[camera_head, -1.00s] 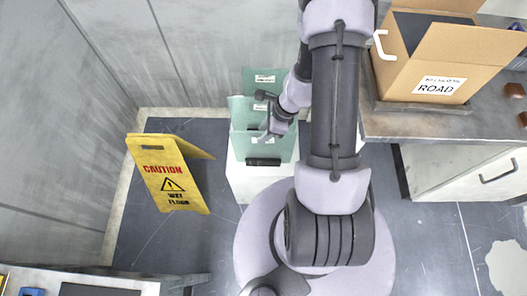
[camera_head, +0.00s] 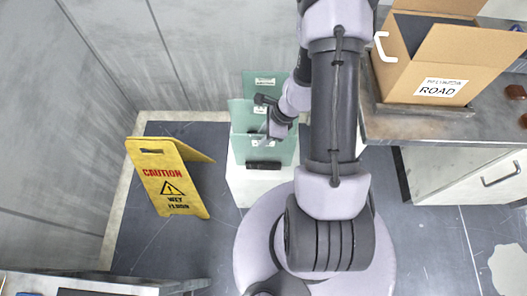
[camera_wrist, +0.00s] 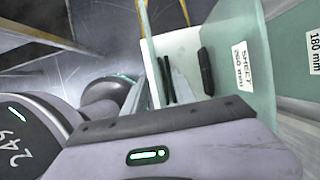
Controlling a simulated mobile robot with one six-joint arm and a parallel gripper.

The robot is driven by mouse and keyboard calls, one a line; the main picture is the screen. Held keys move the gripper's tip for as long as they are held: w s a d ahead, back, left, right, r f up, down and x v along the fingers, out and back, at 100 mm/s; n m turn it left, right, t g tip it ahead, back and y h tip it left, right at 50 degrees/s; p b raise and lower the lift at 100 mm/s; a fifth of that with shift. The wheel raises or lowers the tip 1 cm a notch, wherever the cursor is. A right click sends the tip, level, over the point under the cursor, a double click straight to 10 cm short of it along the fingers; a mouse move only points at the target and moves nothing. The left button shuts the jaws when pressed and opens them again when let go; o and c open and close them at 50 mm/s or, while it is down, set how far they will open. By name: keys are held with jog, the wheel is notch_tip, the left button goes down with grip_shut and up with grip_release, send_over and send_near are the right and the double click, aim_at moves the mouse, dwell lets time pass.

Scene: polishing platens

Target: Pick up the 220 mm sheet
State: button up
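Several greenish translucent sheets stand upright in a white holder (camera_head: 250,188), one behind another, each with a small white label. The back sheet (camera_head: 262,80) stands highest. The labels are too small to read in the head view. I cannot make out which one is the 220 mm sheet. My gripper (camera_head: 268,120) is over the sheets, at their right side.
A yellow wet-floor sign (camera_head: 168,178) stands left of the holder. A worktop (camera_head: 400,125) at the right bears an open cardboard box (camera_head: 450,60) marked ROAD. Grey walls (camera_head: 85,60) close off the back and left. Open floor lies between sign and holder.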

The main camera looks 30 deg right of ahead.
grip_shut()
dwell(1.4)
